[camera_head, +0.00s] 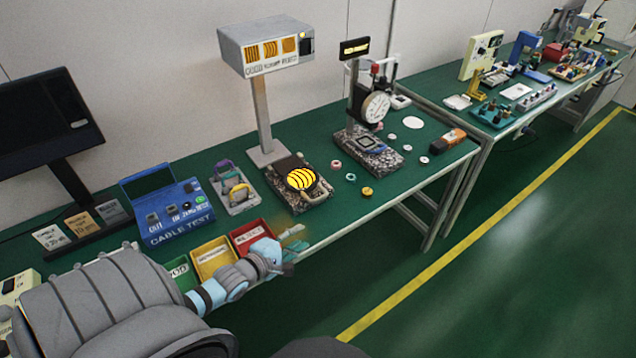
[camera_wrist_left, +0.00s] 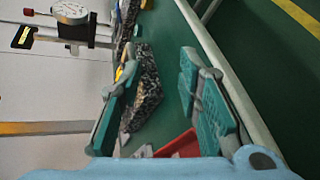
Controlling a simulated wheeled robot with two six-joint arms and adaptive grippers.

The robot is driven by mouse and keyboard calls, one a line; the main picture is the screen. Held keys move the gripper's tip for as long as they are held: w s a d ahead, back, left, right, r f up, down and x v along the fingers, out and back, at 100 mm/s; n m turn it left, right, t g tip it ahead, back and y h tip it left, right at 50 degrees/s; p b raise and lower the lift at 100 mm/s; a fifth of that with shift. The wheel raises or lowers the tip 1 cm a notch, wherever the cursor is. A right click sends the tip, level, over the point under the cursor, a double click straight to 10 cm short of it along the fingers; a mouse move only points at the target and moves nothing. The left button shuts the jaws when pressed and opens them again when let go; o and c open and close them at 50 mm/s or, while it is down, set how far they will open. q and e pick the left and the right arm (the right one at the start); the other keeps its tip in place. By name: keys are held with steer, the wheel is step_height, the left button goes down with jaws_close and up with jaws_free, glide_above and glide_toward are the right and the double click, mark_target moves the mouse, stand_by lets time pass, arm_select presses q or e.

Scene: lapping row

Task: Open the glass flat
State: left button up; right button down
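The glass flat (camera_head: 302,179) is a round disc with yellow and black stripes, lying on a speckled granite block (camera_head: 316,200) under the lamp box. A dark piece sits behind it. My left gripper (camera_head: 288,250) is in front of the block, near the table's front edge and beside the red bin, apart from the disc. In the left wrist view the teal finger pads of my left gripper (camera_wrist_left: 160,100) stand wide apart with nothing held. The granite block (camera_wrist_left: 146,88) shows beyond them; a bit of yellow shows past one finger, mostly hidden. My right gripper is not in view.
Green, yellow and red bins (camera_head: 252,236) stand close to my left gripper. The blue cable tester (camera_head: 170,212) is to the left. A lamp post (camera_head: 263,115) rises behind the block. A dial gauge stand (camera_head: 372,108) and small rings are to the right.

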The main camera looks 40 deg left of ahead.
mark_target(317, 200)
arm_select(q)
steer(key=a+n, duration=0.1)
steer(key=w+a+n+t, duration=0.1)
steer(key=a, duration=0.1)
steer(key=w+a+r+n, duration=0.1)
steer(key=shift+a+r+t+y+b, duration=0.1)
steer(key=shift+a+t+y+b, duration=0.1)
steer(key=shift+t+y+b, duration=0.15)
steer(key=b+x, duration=0.4)
steer(key=b, duration=0.1)
steer(key=b+x, duration=0.4)
steer(key=b, duration=0.1)
steer(key=b+x, duration=0.4)
steer(key=b, duration=0.1)
steer(key=shift+d+f, duration=0.1)
steer(key=shift+f, duration=0.2)
steer(key=shift+w+r+b, duration=0.1)
steer(key=shift+w+b, duration=0.45)
steer(key=shift+w, duration=0.15)
steer(key=shift+r, duration=0.1)
jaws_close()
